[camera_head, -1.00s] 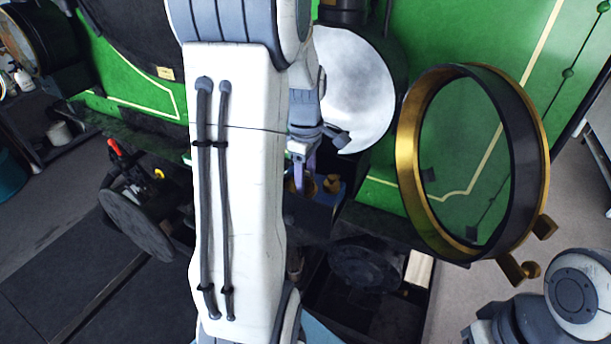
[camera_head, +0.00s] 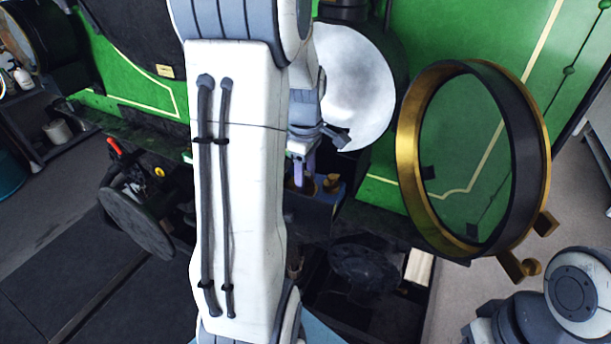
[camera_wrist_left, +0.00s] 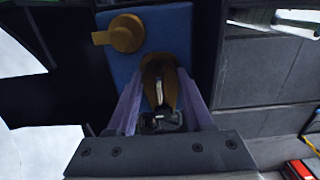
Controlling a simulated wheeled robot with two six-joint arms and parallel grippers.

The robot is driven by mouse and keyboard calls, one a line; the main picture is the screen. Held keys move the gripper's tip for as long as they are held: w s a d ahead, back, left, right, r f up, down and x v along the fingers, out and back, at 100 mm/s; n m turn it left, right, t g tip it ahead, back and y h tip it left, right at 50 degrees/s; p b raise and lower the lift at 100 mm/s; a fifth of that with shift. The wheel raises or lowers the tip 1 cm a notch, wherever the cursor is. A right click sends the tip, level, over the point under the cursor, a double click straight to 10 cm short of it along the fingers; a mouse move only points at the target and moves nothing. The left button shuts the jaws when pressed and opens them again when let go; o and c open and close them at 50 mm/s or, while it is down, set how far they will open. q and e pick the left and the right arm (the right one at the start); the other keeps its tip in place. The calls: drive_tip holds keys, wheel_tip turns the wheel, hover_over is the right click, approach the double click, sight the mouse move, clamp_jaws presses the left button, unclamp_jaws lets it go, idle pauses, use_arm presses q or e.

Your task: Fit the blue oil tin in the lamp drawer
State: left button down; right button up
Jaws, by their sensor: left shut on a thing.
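The blue oil tin (camera_wrist_left: 165,30) has a round brass cap with a side lug and a brass neck. My left gripper (camera_wrist_left: 160,100) is shut on it, with a pale purple finger on each side of the neck. In the head view the tin (camera_head: 326,198) shows just right of my white left arm, below the left gripper (camera_head: 304,172). My arm hides part of it. I cannot clearly pick out the lamp drawer; a dark open space (camera_head: 335,315) lies below the tin. My right arm shows at lower right, but its gripper is out of view.
A large brass-rimmed round door (camera_head: 405,165) stands at right. A pale disc (camera_head: 355,90) and the green tram body (camera_head: 445,40) are behind the tin. A dark round buffer (camera_head: 135,222) sits at left. Grey walled spaces (camera_wrist_left: 270,75) lie right of the tin in the wrist view.

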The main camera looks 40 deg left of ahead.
idle(0.3)
use_arm(q)
drive_tip(key=shift+c, duration=1.1)
unclamp_jaws()
wheel_tip(320, 180, up, 11)
drive_tip(key=shift+f+b, duration=0.2)
drive_tip(key=shift+b, duration=0.7)
